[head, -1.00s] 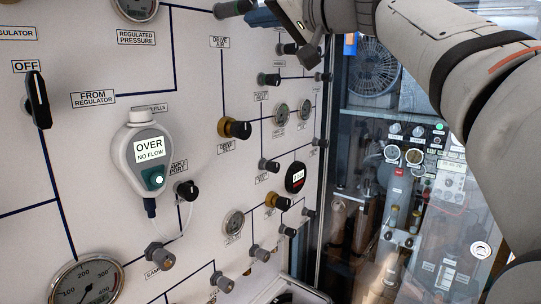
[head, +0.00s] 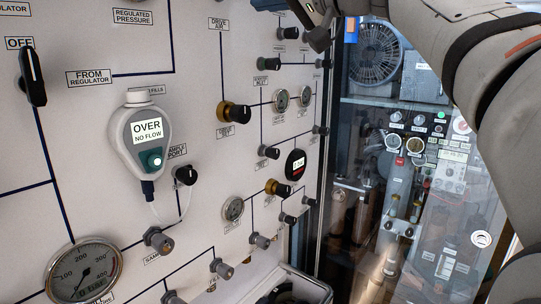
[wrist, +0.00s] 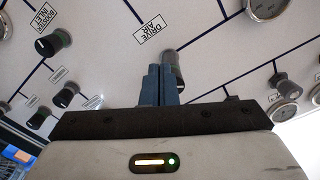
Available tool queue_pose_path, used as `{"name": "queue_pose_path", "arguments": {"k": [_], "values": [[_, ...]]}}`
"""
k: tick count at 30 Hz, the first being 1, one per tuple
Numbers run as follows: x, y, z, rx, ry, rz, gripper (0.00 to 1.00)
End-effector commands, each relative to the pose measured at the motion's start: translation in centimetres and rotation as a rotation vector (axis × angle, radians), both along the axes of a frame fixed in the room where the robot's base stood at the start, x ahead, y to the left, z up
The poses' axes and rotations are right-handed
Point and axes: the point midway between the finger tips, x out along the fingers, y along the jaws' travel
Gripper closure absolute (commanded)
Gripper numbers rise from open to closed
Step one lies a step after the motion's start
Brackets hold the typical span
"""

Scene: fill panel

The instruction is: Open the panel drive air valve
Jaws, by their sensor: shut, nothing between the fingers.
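The DRIVE AIR label (wrist: 150,28) is on the panel in the wrist view, and it also shows in the head view (head: 218,24). A dark grey knob (wrist: 178,70) sits close to that label in the wrist view. My gripper (wrist: 161,72) has its two blue-grey fingers shut together with nothing between them. They are right beside the knob and overlap part of it in the picture; I cannot tell whether they touch it. In the head view only part of my gripper (head: 270,4) shows at the top edge, and this knob is out of frame.
A BOOSTER INLET knob (wrist: 54,43) and gauges (wrist: 266,8) are nearby on the panel. Lower in the head view are a brass valve with a black knob (head: 235,112), a white OVER / NO FLOW display (head: 143,140) and a large gauge (head: 84,272). Glass doors (head: 350,215) stand to the right.

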Motion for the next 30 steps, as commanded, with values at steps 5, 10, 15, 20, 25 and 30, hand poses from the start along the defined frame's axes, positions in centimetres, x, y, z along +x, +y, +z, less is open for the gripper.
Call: {"name": "queue_pose_path", "arguments": {"k": [5, 10, 15, 20, 25, 30], "values": [[-1.4, -1.9, -0.3, -0.001, -0.002, -0.004, 1.0], [-2.5, -3.2, -0.2, -0.001, 0.0, -0.002, 1.0], [-2.8, -3.6, -0.1, -0.001, 0.001, 0.001, 1.0], [-2.9, -3.5, 0.0, 0.0, 0.0, 0.001, 1.0], [-2.4, -3.7, -1.5, -0.015, 0.036, -0.015, 1.0], [-1.2, -4.4, -9.0, -0.097, 0.205, -0.094, 1.0]]}}
